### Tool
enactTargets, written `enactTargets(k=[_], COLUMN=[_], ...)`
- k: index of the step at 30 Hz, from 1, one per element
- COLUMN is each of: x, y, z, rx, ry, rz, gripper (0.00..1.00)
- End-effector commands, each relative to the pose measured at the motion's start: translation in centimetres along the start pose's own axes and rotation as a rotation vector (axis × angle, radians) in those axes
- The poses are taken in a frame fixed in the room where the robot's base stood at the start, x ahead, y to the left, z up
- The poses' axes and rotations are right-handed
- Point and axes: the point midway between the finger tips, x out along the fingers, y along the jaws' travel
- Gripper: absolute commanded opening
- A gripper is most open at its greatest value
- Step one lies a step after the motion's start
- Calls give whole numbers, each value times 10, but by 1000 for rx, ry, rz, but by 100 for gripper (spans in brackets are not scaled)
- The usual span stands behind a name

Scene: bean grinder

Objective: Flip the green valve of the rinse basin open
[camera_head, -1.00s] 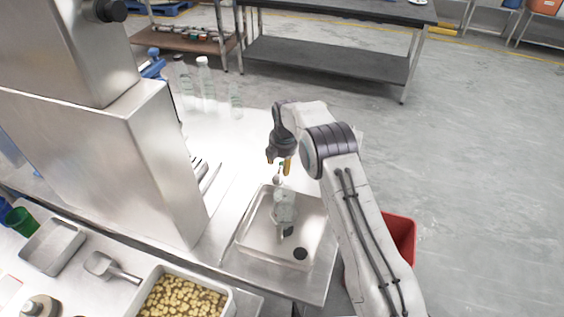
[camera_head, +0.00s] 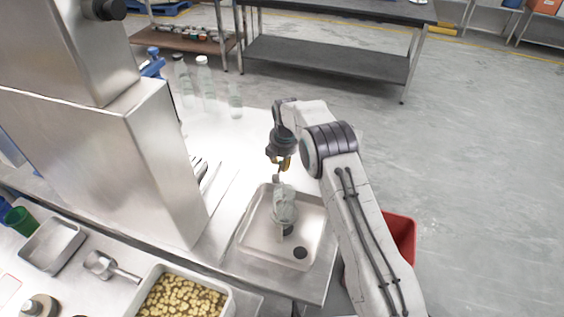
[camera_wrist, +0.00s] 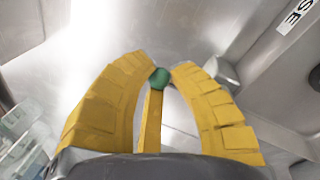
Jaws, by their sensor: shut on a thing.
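The rinse basin (camera_head: 250,239) is a shallow metal tray sunk in the right end of the steel counter, with a dark round drain. A pale grey, partly see-through object (camera_head: 284,207) shows over the basin; I cannot tell its exact shape. My gripper (camera_head: 283,168) is above the basin's far edge, pointing down. In the wrist view its yellow fingers (camera_wrist: 162,72) close around the small green valve (camera_wrist: 159,79), which sits between the fingertips. In the head view the valve is too small or hidden to make out.
A tall steel machine (camera_head: 145,165) stands left of the basin. Clear bottles (camera_head: 206,85) stand at the counter's back. A tray of beans (camera_head: 182,296), a scoop (camera_head: 101,265) and an empty tray (camera_head: 53,246) are at the front left. A red bin (camera_head: 402,236) stands right of the counter.

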Motion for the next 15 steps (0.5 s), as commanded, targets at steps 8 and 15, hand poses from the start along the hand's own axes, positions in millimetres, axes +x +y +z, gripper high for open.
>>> enactTargets(k=[8, 15], x=[5, 0], y=[-2, -3], z=[3, 4], rx=[53, 81], ry=[-1, -1], rz=[4, 3], gripper=[0, 0])
